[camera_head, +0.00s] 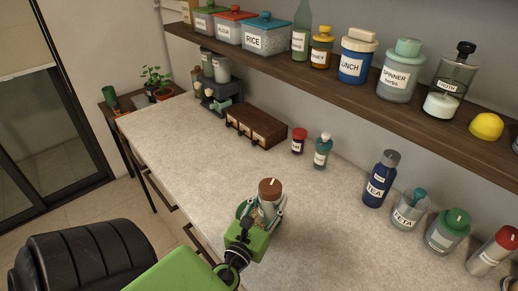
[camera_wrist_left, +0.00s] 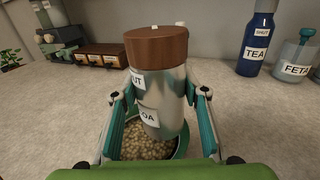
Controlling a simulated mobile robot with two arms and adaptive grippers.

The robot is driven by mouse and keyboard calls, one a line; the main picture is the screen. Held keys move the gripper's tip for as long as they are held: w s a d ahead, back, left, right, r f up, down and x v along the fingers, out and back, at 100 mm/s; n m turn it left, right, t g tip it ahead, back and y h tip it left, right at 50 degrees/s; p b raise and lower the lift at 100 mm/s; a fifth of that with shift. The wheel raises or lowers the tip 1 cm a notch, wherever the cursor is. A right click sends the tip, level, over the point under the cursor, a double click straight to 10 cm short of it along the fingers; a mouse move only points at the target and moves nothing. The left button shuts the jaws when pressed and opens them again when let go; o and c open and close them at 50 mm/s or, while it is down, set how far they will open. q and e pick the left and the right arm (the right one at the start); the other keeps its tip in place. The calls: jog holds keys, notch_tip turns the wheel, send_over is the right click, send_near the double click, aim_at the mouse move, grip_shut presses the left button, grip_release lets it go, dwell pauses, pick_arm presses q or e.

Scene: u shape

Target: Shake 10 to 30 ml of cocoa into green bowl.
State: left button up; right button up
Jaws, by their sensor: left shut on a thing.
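The cocoa shaker (camera_head: 269,200) is a metal cylinder with a brown lid, slightly tilted with the lid up. In the left wrist view the shaker (camera_wrist_left: 160,92) shows part of a label ending in "OA" and another ending in "UT". My left gripper (camera_head: 268,210) is shut on it, a finger on each side. The green bowl (camera_wrist_left: 183,145) is below and behind the shaker and holds beige grainy pieces. In the head view the bowl (camera_head: 241,211) is mostly hidden by my gripper and the shaker. My right gripper is not in view.
A blue TEA bottle (camera_head: 380,178), a FETA jar (camera_head: 410,209), a green-lidded jar (camera_head: 448,231) and a red-capped shaker (camera_head: 494,251) stand along the right. A wooden drawer box (camera_head: 256,126) and two small jars stand by the wall. A shelf (camera_head: 350,84) overhangs the counter.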

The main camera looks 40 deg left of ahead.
pick_arm(q)
jog(key=shift+r, duration=0.1)
jog(key=shift+w+d+r+p, duration=0.2)
jog(key=shift+d+r+p, duration=0.25)
jog(key=shift+d+p, duration=0.1)
jog(key=d+r+p, duration=0.1)
jog(key=w+d+r+p, duration=0.1)
jog(key=d, duration=0.1)
jog(key=shift+w+d, duration=0.2)
jog(key=shift+d, duration=0.1)
dwell(0.6)
